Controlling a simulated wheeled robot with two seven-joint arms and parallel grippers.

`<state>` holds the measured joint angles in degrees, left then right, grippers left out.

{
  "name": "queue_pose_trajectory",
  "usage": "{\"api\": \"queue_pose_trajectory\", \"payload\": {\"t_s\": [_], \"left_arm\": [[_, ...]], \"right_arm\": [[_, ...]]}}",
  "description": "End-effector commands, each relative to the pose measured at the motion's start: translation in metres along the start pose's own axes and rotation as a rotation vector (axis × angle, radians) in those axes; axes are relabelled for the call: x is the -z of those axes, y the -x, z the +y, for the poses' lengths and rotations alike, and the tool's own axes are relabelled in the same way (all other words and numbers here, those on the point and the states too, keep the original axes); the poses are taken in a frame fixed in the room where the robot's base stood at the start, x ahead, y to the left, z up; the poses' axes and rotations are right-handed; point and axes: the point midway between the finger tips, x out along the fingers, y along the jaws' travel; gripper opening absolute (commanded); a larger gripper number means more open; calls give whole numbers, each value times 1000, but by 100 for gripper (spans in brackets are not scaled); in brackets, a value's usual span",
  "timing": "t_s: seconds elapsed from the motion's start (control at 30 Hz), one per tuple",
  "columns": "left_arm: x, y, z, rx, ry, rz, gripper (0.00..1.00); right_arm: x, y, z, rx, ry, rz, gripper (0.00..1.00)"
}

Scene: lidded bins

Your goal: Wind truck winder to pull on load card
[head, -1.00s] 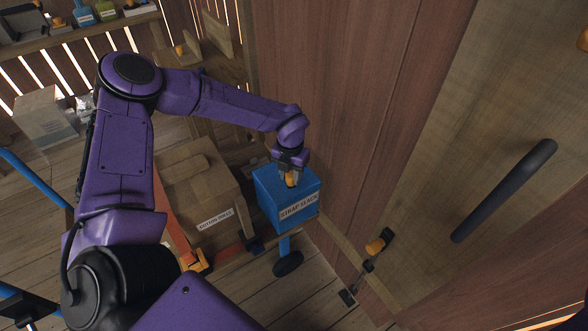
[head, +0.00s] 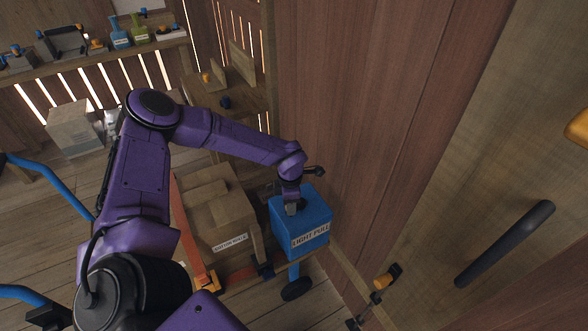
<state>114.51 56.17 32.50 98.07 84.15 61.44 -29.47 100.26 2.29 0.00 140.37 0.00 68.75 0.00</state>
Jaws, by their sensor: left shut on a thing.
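The truck winder is a blue box (head: 280,233) right of centre in the head view, and its front label (head: 310,236) reads "LIGHT PULL". My left gripper (head: 292,209) is at the top of the blue box, shut on the winder's handle. The gripper mostly hides the handle. A short dark part (head: 315,171) sticks out behind the wrist. The load is a cardboard carton (head: 218,212) just left of the winder, with a white label too small to read surely. An orange strap (head: 189,235) runs down the carton's left side. My right gripper is not in view.
A wooden wall (head: 330,110) rises close behind and right of the winder. A panel with a dark bar handle (head: 505,243) is at the right. A black wheel (head: 297,288) is below the winder. Blue tubes (head: 52,184) are at the left. A shelf with small items is at upper left.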

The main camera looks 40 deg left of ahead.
Motion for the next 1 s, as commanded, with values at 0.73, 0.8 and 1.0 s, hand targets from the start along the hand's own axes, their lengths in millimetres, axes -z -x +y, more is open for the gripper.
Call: {"api": "queue_pose_trajectory", "payload": {"t_s": [0.73,0.8,1.0], "left_arm": [[6,1,10,-3,-229,-2,4],[6,1,10,-3,-229,-2,4],[6,1,10,-3,-228,-2,38]], "right_arm": [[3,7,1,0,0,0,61],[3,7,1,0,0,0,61],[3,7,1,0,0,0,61]]}}
